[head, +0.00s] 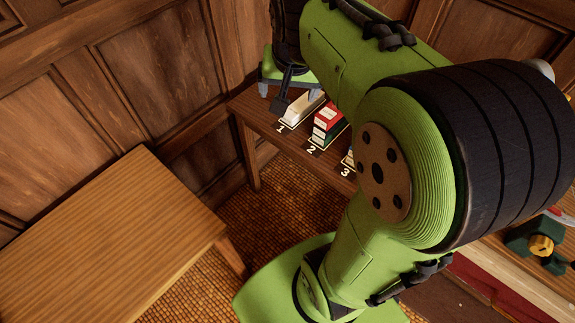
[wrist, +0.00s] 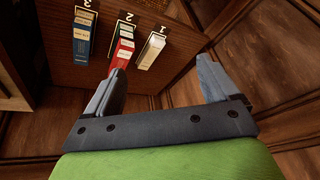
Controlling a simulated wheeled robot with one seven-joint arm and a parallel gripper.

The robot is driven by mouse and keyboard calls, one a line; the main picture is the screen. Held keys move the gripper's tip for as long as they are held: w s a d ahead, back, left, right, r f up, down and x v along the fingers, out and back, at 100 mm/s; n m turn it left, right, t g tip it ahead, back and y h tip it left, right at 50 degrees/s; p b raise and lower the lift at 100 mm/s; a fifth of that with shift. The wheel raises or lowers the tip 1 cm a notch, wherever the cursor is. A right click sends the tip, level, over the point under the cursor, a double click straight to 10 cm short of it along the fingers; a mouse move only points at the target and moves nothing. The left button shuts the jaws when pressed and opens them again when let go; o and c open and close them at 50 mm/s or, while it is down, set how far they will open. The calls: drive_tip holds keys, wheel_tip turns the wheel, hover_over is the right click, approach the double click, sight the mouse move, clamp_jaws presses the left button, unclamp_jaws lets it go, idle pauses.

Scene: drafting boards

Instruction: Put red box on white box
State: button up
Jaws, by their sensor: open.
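The white box (head: 303,107) lies by label 1 on the dark wooden table; it also shows in the wrist view (wrist: 151,52). The red box (head: 327,116), with pale labels, is by label 2, just right of the white box in the head view; it also shows in the wrist view (wrist: 125,47). Some green shows with it. My gripper (head: 299,98) is open and empty, close to the white box in the head view. In the wrist view its fingers (wrist: 160,68) are spread wide with nothing between the tips.
A blue box (wrist: 82,40) sits by label 3, mostly hidden by my arm in the head view. A bare wooden table (head: 110,240) stands at left. Panelled walls rise behind. A green object with a yellow knob (head: 541,245) is at right.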

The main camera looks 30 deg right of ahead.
drive_tip(key=s+a+f+n+t+y, duration=0.1)
drive_tip(key=s+a+n+y, duration=0.1)
drive_tip(key=s+a+n, duration=0.8)
drive_tip(key=w+d+r+n+p, duration=0.1)
drive_tip(key=w+d+r+n, duration=0.15)
drive_tip(key=w+d, duration=0.4)
drive_tip(key=n+g+h+p, duration=0.1)
drive_tip(key=n+g+h, duration=0.3)
drive_tip(key=n, duration=1.2)
hover_over(334, 106)
drive_tip(key=shift+m, duration=0.25)
wheel_tip(334, 106, down, 24)
drive_tip(key=shift+r, duration=0.1)
drive_tip(key=x, duration=0.6)
drive_tip(key=shift+s+d+b, duration=0.15)
drive_tip(key=shift+s+b, duration=0.05)
drive_tip(key=shift+b, duration=0.15)
drive_tip(key=shift+h, duration=0.3)
